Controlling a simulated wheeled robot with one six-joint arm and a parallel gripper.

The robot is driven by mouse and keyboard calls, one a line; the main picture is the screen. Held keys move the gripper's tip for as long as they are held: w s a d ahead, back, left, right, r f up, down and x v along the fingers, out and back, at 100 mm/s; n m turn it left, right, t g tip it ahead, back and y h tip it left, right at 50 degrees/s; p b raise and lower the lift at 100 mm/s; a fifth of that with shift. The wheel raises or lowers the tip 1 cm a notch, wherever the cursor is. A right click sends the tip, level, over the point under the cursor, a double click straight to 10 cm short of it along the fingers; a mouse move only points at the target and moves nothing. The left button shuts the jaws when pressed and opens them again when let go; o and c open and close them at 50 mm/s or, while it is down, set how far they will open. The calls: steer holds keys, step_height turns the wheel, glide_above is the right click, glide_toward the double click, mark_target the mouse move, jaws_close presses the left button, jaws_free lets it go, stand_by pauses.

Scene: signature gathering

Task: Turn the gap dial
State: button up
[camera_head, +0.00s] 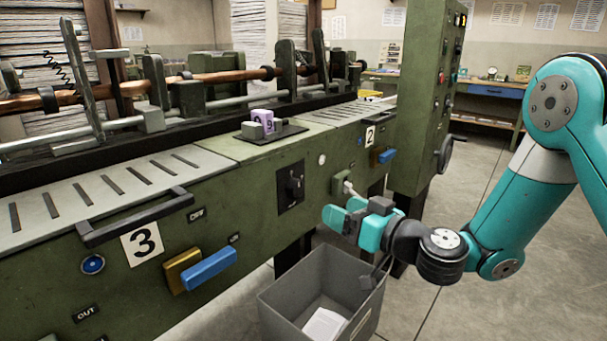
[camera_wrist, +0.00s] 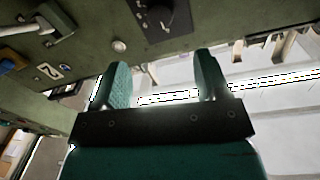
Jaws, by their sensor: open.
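A black dial (camera_head: 292,184) sits on a dark square plate on the machine's green front panel, left of centre in the head view. In the wrist view the black dial (camera_wrist: 160,14) is at the top edge and partly cut off, with pale marks beside it. My gripper (camera_head: 342,212) is to the right of the dial and lower, apart from it, in front of the panel. In the wrist view my gripper (camera_wrist: 160,75) has its two teal fingers spread, with nothing between them. The dial lies beyond the fingertips.
A grey bin (camera_head: 286,300) with paper inside stands below my gripper. A blue-and-yellow handle (camera_head: 208,268) and a black bar handle (camera_head: 135,218) stick out at left. A pale lever (camera_head: 349,188) is near my gripper. A purple numbered block (camera_head: 262,118) sits on top.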

mark_target(298, 190)
steer(key=p+x, duration=0.5)
steer(key=x, duration=0.6)
steer(key=shift+w+a, duration=0.15)
steer(key=c, duration=0.9)
